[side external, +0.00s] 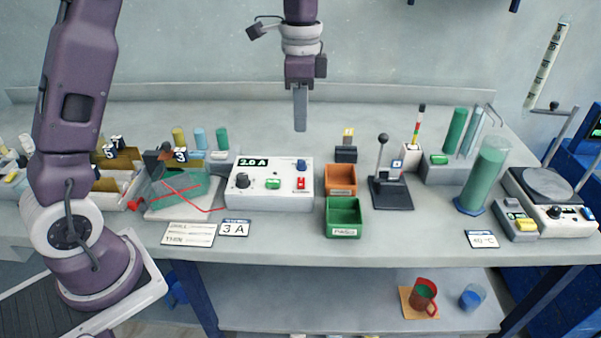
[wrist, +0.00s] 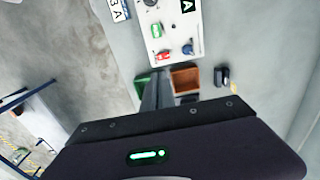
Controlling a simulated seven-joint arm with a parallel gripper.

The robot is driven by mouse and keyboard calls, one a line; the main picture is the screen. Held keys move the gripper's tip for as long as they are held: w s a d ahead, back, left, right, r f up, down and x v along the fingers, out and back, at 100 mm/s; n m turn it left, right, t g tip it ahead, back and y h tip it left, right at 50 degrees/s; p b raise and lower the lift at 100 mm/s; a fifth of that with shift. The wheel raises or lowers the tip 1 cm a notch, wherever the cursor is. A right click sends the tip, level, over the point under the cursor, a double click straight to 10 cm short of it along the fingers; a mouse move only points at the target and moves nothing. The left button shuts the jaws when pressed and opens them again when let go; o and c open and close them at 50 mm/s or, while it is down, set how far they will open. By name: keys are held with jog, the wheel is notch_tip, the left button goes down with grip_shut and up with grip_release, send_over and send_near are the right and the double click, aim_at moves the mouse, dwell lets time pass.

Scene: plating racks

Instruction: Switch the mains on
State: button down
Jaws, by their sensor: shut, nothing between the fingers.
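The white power supply box (side external: 262,197) stands mid-bench, with a display (side external: 253,162) reading 2.0 A. On its right side is a red switch (side external: 301,183) in a white frame; its position is too small to tell. The red switch (wrist: 163,57) also shows in the wrist view, just beyond my fingertips. A green button (side external: 272,184), a blue knob (side external: 301,164) and a dark knob (side external: 242,180) share the panel. My gripper (side external: 300,128) is shut and empty, pointing down, above and apart from the box. Its fingers (wrist: 156,85) also show in the wrist view.
An orange bin (side external: 341,191) and a green bin (side external: 343,230) stand right of the box, then a black lever stand (side external: 391,195). A tank (side external: 178,190) with red leads is at left. A 3 A card (side external: 234,229) lies in front.

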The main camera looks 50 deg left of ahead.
aim_at(300, 184)
notch_tip(300, 184, down, 14)
dwell(0.4)
